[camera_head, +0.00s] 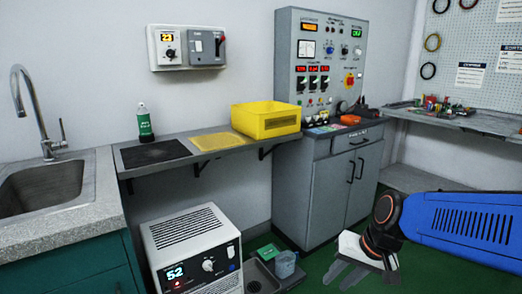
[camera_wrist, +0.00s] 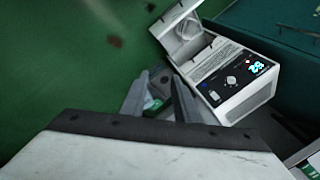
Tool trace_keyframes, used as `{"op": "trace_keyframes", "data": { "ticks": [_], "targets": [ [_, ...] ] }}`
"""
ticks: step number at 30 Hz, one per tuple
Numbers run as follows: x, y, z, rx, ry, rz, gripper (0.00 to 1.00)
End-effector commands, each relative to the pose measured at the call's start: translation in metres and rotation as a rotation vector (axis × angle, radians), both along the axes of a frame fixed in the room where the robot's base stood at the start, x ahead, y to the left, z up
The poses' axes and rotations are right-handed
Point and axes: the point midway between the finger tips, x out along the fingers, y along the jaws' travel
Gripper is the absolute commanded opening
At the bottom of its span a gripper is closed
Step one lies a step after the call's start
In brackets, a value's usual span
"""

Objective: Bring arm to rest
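My arm, with a blue link and an orange-ringed wrist, reaches in from the right edge of the head view. My gripper (camera_head: 342,276) points down and left over the green floor, to the right of the white unit. The wrist view also shows my gripper (camera_wrist: 160,88), with its two grey fingers apart and nothing held between them. A small green item shows behind the fingers there, apart from them as far as I can tell.
A white unit (camera_head: 195,250) with a lit display stands low at centre-left; it also shows in the wrist view (camera_wrist: 238,80). Beside it are a grey tray (camera_head: 262,284) and a beaker (camera_head: 285,263). A grey cabinet (camera_head: 325,195) stands behind. Green floor (camera_wrist: 50,60) is open.

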Motion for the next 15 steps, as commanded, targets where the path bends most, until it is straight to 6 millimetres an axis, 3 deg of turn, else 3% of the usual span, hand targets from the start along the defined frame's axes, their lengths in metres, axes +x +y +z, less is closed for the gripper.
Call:
{"op": "trace_keyframes", "data": {
  "ticks": [15],
  "targets": [
    [-0.091, -0.076, 0.042, -0.299, -0.172, 0.126, 0.28]
  ]
}}
